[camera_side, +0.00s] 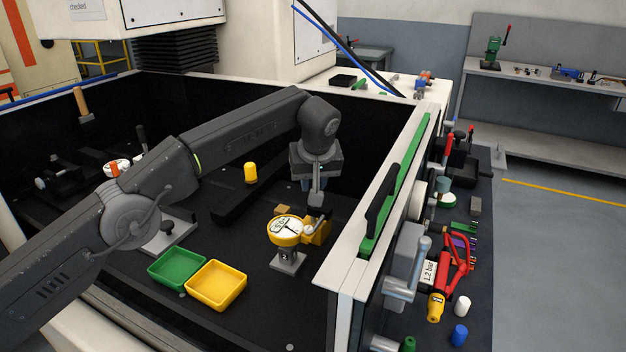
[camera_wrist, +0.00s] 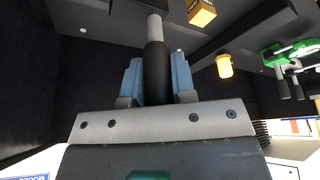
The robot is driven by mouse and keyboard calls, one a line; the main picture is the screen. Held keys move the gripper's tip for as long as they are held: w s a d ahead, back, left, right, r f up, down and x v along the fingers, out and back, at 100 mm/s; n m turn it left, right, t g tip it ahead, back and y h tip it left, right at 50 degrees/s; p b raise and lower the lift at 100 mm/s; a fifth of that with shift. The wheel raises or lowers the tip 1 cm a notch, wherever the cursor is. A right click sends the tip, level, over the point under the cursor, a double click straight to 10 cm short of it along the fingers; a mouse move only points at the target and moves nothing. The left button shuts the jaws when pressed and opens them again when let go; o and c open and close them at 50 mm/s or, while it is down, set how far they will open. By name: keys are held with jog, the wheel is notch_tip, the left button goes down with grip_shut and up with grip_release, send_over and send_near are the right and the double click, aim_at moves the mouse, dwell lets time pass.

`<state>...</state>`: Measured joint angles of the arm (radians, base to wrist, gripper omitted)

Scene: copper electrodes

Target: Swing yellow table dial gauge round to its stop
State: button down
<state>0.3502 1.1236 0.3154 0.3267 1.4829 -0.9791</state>
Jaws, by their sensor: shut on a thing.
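The yellow dial gauge (camera_side: 286,231) has a round white face and stands on a small grey block (camera_side: 288,260) in the black-walled bay. A yellow body (camera_side: 317,232) adjoins its right side. My gripper (camera_side: 317,188) is directly above that yellow body, pointing down. In the wrist view its blue jaws (camera_wrist: 158,82) are shut on a black-sleeved rod (camera_wrist: 156,60) with a light grey end. A short grey and dark piece shows between the jaws and the yellow body in the side view. I cannot tell exactly how the rod joins the gauge, and no stop can be made out.
A yellow cylinder (camera_side: 250,173) stands on a dark bar further back. Green (camera_side: 177,268) and yellow (camera_side: 216,285) trays are at front left. The bay's right wall (camera_side: 375,215) is close beside the gauge.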

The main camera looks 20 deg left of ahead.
dwell(0.4)
jog(key=c, duration=0.9)
grip_release()
jog(key=shift+c, duration=0.2)
